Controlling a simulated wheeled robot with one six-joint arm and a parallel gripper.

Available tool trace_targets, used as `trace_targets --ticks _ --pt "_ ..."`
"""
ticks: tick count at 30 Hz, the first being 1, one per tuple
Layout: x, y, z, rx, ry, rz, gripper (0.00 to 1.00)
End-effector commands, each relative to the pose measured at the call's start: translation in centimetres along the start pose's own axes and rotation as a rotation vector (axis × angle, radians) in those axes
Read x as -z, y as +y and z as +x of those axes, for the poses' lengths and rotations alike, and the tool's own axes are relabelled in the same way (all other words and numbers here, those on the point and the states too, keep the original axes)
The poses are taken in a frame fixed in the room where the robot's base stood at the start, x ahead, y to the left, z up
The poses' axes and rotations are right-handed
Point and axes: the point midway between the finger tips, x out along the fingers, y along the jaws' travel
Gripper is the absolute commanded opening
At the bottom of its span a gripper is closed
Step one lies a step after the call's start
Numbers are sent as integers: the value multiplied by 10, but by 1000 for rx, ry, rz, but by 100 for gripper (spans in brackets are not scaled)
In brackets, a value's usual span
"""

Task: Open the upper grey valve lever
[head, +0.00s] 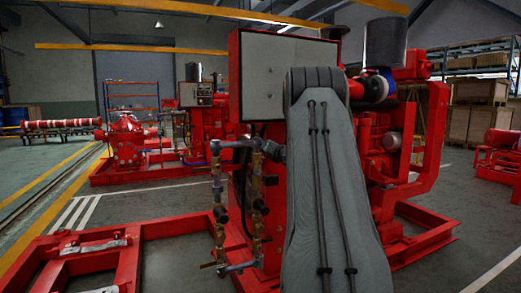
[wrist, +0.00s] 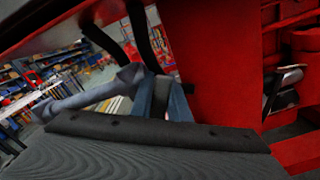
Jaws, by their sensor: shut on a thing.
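My gripper (wrist: 163,98) shows in the wrist view as two blue-grey fingers rising from the dark palm edge. They are close together, shut on a narrow dark grey piece, which I take to be the upper grey valve lever (wrist: 161,88). Most of the lever is hidden between the fingers. A grey pipe (wrist: 85,96) with an elbow runs in from the left just beyond the fingers. In the head view, the brass-and-grey valve piping (head: 219,205) stands left of my arm. My arm hides most of the gripper there, and I cannot make out the lever's angle.
A red pumpset with a grey panel (head: 290,80) stands close behind the piping. A red base frame (head: 130,265) lies on the floor at front left. Red machine surfaces (wrist: 225,60) fill the wrist view's right side. Open floor (head: 185,190) shows at left.

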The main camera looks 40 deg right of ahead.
Motion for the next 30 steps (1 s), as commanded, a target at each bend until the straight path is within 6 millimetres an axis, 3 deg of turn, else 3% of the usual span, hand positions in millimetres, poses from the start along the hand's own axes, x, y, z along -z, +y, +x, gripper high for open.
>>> trace_targets --ticks 6,7,10,30 --pt "-4 4 2 -5 -7 -5 0" --pt "-4 5 2 -6 -7 -5 20" --pt "-4 6 3 -7 -6 -4 34" --pt "5 10 -2 -14 5 -3 34"
